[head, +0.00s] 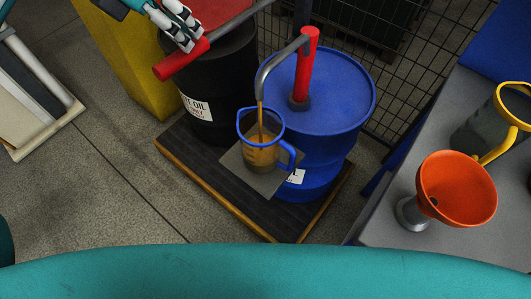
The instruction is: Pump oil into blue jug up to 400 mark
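The blue-rimmed clear jug (244,128) stands upright on a grey plate (237,168) in front of the blue drum. A stream of brown oil (260,118) runs from the curved metal spout (273,63) into it. Brown oil (262,157) shows in its lower part; its marks are too small to read. The red pump post (304,68) stands on the blue drum (343,92). My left gripper (195,44) is at the red grip of the pump lever (180,61), its fingers seemingly closed on it. My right gripper is not in view.
A black oil drum (222,85) stands left of the blue one on a wood-edged dark pallet (208,168). At right, a grey bench (389,222) holds an orange funnel (455,188) and a yellow-rimmed container (478,130). A wire fence (397,95) stands behind.

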